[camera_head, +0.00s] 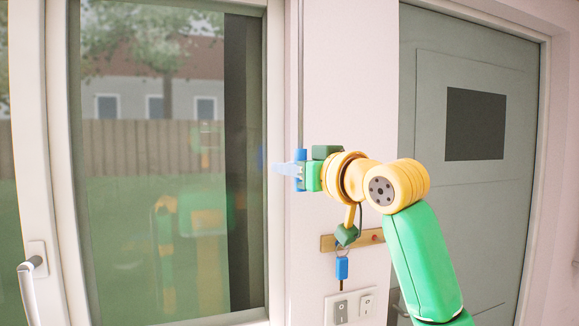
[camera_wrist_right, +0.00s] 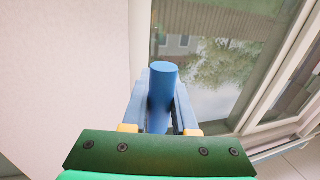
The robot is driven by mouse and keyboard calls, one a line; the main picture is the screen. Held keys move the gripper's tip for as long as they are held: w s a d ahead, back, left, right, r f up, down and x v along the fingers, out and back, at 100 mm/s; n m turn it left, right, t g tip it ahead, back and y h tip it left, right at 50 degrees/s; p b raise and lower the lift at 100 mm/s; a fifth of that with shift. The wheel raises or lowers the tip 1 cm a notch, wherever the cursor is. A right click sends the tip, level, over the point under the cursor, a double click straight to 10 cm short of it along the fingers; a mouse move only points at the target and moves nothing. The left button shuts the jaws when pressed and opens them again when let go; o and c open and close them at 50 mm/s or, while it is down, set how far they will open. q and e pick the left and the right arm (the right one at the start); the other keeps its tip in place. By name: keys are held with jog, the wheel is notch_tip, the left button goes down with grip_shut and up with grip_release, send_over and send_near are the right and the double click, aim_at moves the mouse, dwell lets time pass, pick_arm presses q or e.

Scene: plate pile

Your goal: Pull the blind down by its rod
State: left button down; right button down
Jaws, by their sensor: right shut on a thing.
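A thin grey rod (camera_head: 300,70) hangs upright along the wall just right of the window, with a blue cylindrical grip (camera_head: 299,155) at its lower part. The blue grip also shows from its end in the right wrist view (camera_wrist_right: 163,90), between the two fingers. My right gripper (camera_head: 286,169) is shut around this grip, its fingers pointing left toward the window frame. I cannot make out the blind itself; the glass in view is uncovered. My left gripper is not in view.
The window (camera_head: 150,230) fills the left, with a handle (camera_head: 34,290) on its frame. Below my right wrist are a wooden key rack (camera_head: 328,243), a blue key tag (camera_head: 342,268) and switches (camera_head: 341,311). A grey-green door (camera_head: 460,200) stands at right.

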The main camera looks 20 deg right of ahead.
notch_tip(320, 180, down, 43)
jog(key=b, duration=3.1)
jog(key=shift+r+b, duration=0.15)
jog(key=shift+b, duration=0.15)
jog(key=c, duration=0.7)
grip_release()
jog(key=shift+s+r, duration=0.1)
jog(key=b+v, duration=0.1)
jog(key=v, duration=0.6)
jog(key=shift+b, duration=0.35)
